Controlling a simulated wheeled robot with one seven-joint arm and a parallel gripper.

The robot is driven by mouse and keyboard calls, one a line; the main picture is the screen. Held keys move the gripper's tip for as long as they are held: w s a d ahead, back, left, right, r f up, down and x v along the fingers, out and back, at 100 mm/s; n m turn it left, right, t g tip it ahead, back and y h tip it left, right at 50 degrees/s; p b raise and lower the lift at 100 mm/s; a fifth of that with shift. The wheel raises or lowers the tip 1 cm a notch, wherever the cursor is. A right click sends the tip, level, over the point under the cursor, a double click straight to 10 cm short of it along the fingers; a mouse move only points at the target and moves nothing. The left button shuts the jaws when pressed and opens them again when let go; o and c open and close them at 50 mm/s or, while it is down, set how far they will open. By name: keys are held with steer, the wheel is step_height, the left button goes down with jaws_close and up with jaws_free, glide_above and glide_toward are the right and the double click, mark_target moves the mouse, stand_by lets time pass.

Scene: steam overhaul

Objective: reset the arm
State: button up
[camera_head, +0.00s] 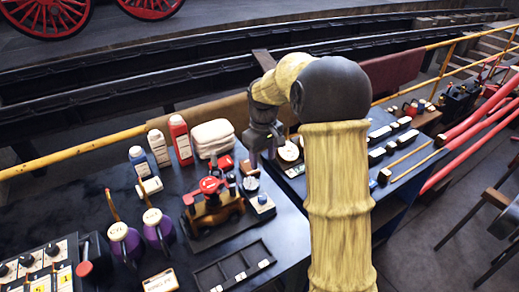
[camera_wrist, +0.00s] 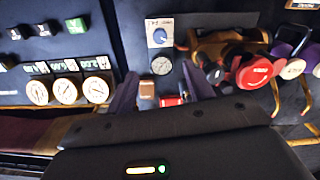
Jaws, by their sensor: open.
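My arm (camera_head: 338,200) rises in the middle of the head view and bends over toward the table. My gripper (camera_head: 263,146) points down above the table, just right of the small model engine (camera_head: 212,205) with its red handwheel. In the wrist view my gripper (camera_wrist: 161,95) has its two dark fingers apart with nothing held between them. Beyond the fingertips lie a small gauge (camera_wrist: 162,65) and a box with a blue knob (camera_wrist: 159,33). The red handwheel (camera_wrist: 255,72) is to the right in that view.
A black divided tray (camera_head: 234,268) lies in front. A yellow rail (camera_head: 80,153) runs behind the table. Red pipes (camera_head: 470,140) are at right.

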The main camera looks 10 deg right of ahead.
steer(key=s+f+m+t, duration=0.2)
steer(key=s+m, duration=0.3)
steer(key=s, duration=1.6)
steer(key=shift+f+m+t, duration=0.3)
steer(key=shift+f, duration=0.05)
